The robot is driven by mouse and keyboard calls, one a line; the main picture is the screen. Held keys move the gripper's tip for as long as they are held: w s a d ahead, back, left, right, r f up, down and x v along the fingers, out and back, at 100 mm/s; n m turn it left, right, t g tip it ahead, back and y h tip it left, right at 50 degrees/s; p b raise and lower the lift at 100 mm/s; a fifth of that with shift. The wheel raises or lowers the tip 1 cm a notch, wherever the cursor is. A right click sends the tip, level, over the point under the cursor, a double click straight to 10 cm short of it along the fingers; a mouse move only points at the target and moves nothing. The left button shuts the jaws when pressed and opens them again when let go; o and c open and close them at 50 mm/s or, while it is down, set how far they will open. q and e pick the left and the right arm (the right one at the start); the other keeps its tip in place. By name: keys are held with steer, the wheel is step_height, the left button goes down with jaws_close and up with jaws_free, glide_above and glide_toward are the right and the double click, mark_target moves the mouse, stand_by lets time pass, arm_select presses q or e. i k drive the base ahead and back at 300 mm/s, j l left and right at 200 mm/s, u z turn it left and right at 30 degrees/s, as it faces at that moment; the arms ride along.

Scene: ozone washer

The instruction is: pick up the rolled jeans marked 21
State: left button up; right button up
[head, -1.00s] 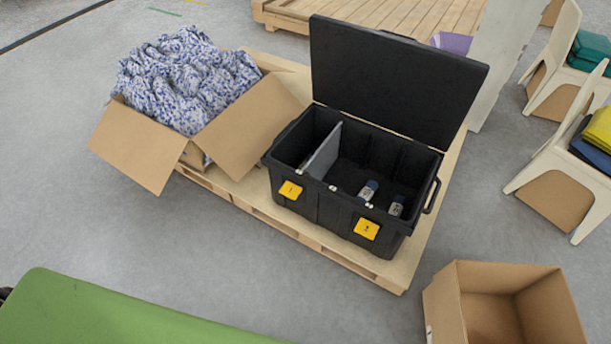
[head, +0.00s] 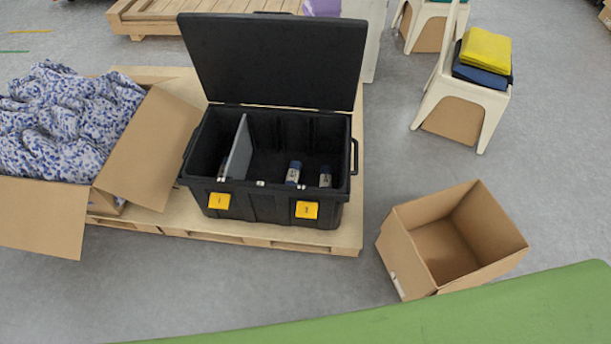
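Two small dark blue rolls with pale labels lie in the right compartment of the open black box (head: 270,207). They look like rolled jeans: one is left of the other, the left roll (head: 293,173) and the right roll (head: 325,177). A part of another labelled item (head: 223,168) shows in the left compartment beside the grey divider (head: 239,148). The marks on the labels are too small to read, so I cannot tell which is 21. Neither of my grippers is in view.
The box stands on a wooden pallet (head: 345,240), its lid (head: 275,60) raised behind. A carton of blue-and-white cloth (head: 65,125) is left. An empty carton (head: 400,258) sits right on the floor. A green surface (head: 520,310) crosses the foreground. Chairs (head: 490,105) hold folded cloth.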

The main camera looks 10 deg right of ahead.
mark_target(326, 170)
steer(key=z, duration=0.5)
steer(key=i+j+z, duration=0.15)
steer(key=j+z, duration=0.15)
steer(key=z, duration=0.15)
steer(key=j+z, duration=0.3)
steer(key=z, duration=0.2)
steer(key=i+j+z, duration=0.1)
steer(key=j+z, duration=0.35)
